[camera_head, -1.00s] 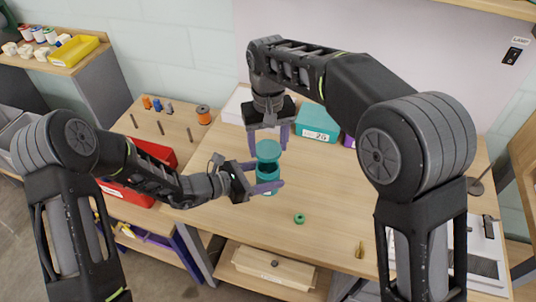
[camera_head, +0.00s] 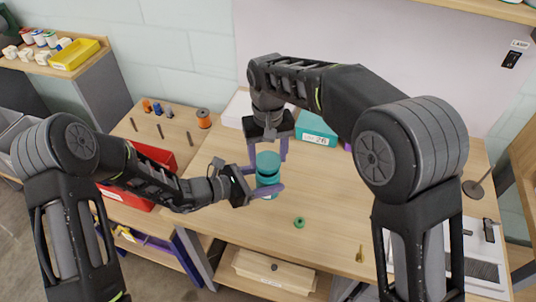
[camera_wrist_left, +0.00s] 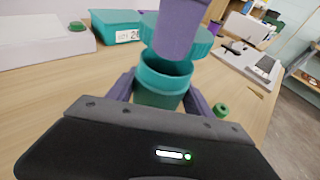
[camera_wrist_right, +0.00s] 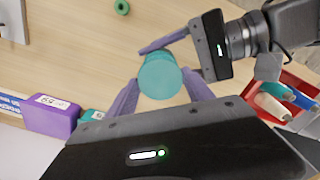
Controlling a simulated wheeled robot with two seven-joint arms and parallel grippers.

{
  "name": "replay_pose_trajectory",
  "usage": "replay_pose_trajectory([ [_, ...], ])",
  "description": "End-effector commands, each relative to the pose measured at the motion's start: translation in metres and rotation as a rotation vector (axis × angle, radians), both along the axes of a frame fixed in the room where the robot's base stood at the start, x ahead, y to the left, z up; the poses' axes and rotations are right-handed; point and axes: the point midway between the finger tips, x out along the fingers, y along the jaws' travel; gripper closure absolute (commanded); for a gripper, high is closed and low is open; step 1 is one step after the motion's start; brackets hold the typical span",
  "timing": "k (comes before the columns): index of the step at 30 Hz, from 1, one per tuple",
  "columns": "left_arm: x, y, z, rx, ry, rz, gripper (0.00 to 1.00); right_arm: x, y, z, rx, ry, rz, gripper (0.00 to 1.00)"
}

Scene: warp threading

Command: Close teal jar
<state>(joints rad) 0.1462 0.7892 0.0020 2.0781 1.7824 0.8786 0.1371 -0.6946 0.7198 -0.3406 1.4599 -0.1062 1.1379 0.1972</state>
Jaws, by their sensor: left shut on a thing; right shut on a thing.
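The teal jar (camera_head: 267,181) stands upright between the fingers of my left gripper (camera_head: 264,178), which is shut on its body. The jar also shows in the left wrist view (camera_wrist_left: 158,94), with its open mouth and inside visible. The teal lid (camera_head: 267,160) is held by my right gripper (camera_head: 268,154), shut on its sides from above. In the left wrist view the ridged lid (camera_wrist_left: 202,42) hangs above the jar's rim with a small gap. I cannot tell whether the jar touches the table.
A small green ring (camera_head: 299,222) lies on the table in front. A labelled teal box (camera_head: 317,128) and a white box (camera_head: 237,108) stand behind. A red bin (camera_head: 150,160) and an orange spool (camera_head: 204,118) are at left. The table's right middle is clear.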

Motion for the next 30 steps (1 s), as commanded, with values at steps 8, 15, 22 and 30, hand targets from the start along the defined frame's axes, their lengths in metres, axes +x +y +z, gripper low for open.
replay_pose_trajectory([
  [8,0.000,0.000,0.000,0.000,0.000,0.000,1.00,0.000,0.000,-0.012,0.000,0.001,0.000,0.78],
  [15,0.000,0.000,0.000,0.000,0.000,0.000,1.00,0.000,0.000,-0.018,0.000,-0.001,0.001,0.78],
  [22,0.000,0.000,0.000,0.000,0.000,0.000,1.00,0.000,0.000,-0.018,0.000,0.000,0.000,0.78],
  [30,0.000,0.000,0.000,0.000,0.000,0.000,1.00,0.000,0.000,-0.018,0.000,0.000,0.000,0.78],
])
